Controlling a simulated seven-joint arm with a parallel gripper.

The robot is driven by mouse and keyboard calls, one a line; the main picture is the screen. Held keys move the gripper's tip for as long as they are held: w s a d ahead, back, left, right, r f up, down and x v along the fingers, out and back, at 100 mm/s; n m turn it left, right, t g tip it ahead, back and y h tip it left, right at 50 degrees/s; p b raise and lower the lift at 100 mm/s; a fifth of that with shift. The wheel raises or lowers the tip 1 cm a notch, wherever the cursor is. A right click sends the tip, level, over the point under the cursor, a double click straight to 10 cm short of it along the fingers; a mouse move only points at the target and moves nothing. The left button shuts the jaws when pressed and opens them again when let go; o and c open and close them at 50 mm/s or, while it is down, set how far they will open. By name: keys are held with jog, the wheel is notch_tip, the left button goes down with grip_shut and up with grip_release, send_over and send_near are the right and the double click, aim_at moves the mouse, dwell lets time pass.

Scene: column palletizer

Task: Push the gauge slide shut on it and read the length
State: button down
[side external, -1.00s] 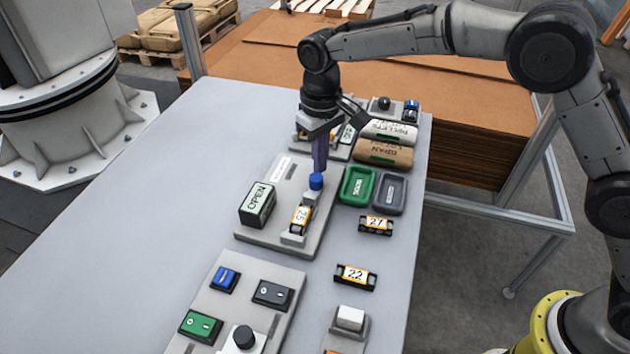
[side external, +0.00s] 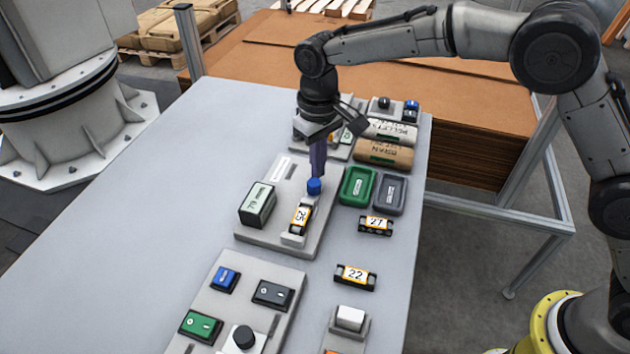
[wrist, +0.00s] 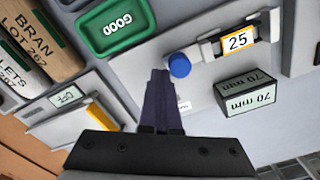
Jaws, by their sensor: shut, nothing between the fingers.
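The gauge (side external: 280,238) is a grey plate with a slide that carries a blue knob (side external: 314,186). A dark part with a label reading 25 (side external: 300,218) sits in the gauge, in line with the slide. The slide appears to be up against it. The display box (wrist: 246,95) reads 70 mm in the wrist view. My gripper (side external: 317,174) is shut and empty, pointing down with its tips right behind the blue knob, on the side away from the part. In the wrist view the fingertips (wrist: 160,72) are beside the knob; whether they touch it is unclear.
A green tray (side external: 345,188) marked GOOD and a grey tray (side external: 390,212) stand right of the gauge. Parts labelled 27 (side external: 376,225) and 22 (side external: 355,276) lie nearby. A panel with buttons (side external: 225,279) is in front. The table's left side is clear.

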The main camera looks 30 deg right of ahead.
jog(key=shift+s+a, duration=0.45)
dwell(0.9)
jog(key=shift+w+d, duration=0.1)
jog(key=shift+w, duration=0.05)
jog(key=shift+w+d, duration=0.2)
notch_tip(320, 180, up, 7)
dwell(1.0)
jog(key=shift+d, duration=0.1)
